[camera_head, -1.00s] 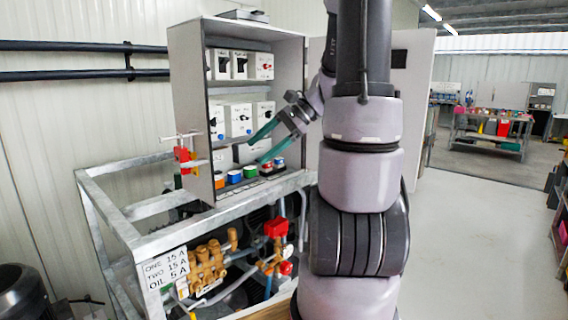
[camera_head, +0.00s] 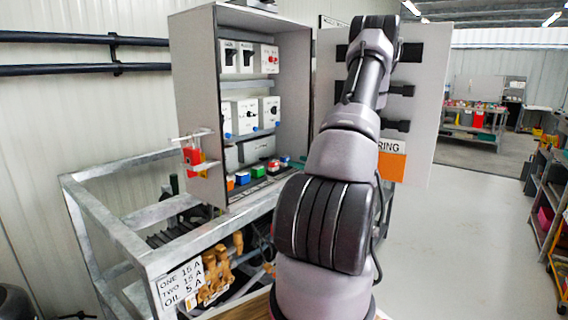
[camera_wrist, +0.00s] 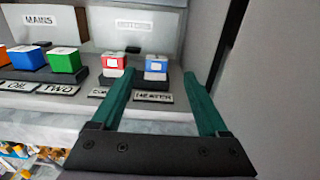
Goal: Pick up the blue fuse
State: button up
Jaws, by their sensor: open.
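In the wrist view a small blue fuse (camera_wrist: 156,66) with a pale label sits in the cabinet's bottom row, behind a plate reading HEATER. My gripper (camera_wrist: 158,76) is open, its two green fingers reaching toward either side of this fuse; nothing is between them. A red fuse (camera_wrist: 113,62) stands just left, close to the left finger. Further left are a green block (camera_wrist: 64,60) and a larger blue block (camera_wrist: 26,57). In the head view that larger blue block (camera_head: 242,178) shows, while my arm hides most of the gripper.
The grey cabinet (camera_head: 196,100) stands open, its door (camera_head: 432,100) swung to the right. White switch boxes (camera_head: 245,115) fill the shelves above the fuses. A grey wall (camera_wrist: 213,45) rises close to the right finger. A metal frame with brass pump parts (camera_head: 215,270) lies below.

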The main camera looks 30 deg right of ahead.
aim_at(288, 158)
jog(key=x, duration=0.6)
jog(key=shift+w+a+r, duration=0.2)
jog(key=shift+w+a, duration=0.05)
jog(key=shift+a, duration=0.15)
grip_shut()
